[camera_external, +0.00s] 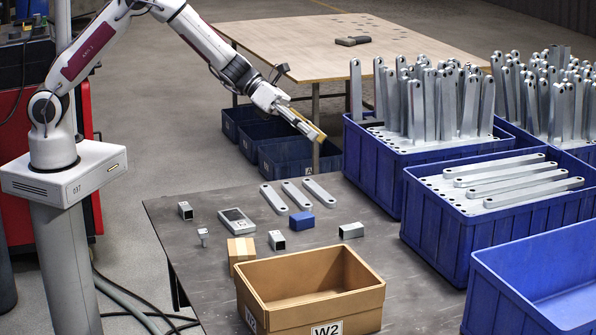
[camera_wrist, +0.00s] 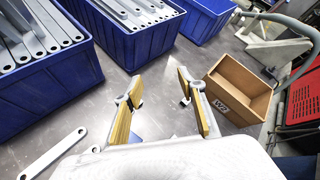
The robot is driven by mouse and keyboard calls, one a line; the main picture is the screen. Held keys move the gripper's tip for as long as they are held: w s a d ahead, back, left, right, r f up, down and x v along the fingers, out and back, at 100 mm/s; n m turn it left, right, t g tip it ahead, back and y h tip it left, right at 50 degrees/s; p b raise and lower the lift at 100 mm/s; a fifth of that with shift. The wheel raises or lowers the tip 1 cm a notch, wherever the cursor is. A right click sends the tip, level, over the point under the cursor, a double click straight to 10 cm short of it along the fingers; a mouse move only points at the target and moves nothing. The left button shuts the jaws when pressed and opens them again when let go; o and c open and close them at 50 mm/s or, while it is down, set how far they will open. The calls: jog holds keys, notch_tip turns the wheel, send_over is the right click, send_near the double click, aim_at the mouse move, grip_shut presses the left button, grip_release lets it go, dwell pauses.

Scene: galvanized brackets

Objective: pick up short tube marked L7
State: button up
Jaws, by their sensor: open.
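Three short square metal tubes lie on the dark table in the external view: one at the left (camera_external: 185,210), one in the middle by the cardboard cube (camera_external: 277,240), and one at the right (camera_external: 351,231). No L7 mark can be read on any of them, so I cannot tell which is which. My gripper (camera_external: 316,134) is raised above the far side of the table, well away from the tubes. In the wrist view my gripper (camera_wrist: 160,82) has its two yellow-padded fingers wide apart with nothing between them.
An open W2 carton (camera_external: 310,285) stands at the front. Blue crates (camera_external: 430,225) of metal brackets line the right side. Three flat bars (camera_external: 297,195), a blue block (camera_external: 301,221), a handheld device (camera_external: 238,221), a small metal part (camera_external: 203,236) and a cardboard cube (camera_external: 241,250) share the table.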

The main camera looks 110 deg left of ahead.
notch_tip(320, 180, down, 12)
jog(key=s+m+g+h, duration=0.1)
jog(key=s+m+h, duration=0.1)
jog(key=m+h, duration=0.35)
jog(key=m+g+h, duration=0.2)
jog(key=m+h, duration=0.1)
jog(key=m, duration=0.4)
send_near(276, 234)
jog(key=w, duration=0.1)
jog(key=w+d, duration=0.1)
jog(key=shift+w+d+f, duration=0.1)
jog(key=shift+w+f, duration=0.15)
jog(key=shift+w, duration=0.1)
jog(key=shift+s+d+f+m, duration=0.15)
jog(key=shift+s+f+m, duration=0.2)
jog(key=shift+s, duration=0.1)
jog(key=shift+x, duration=1.3)
jog(key=shift+w+d, duration=0.1)
jog(key=shift+x, duration=2.5)
jog(key=shift+d+r, duration=0.1)
jog(key=shift+d, duration=0.1)
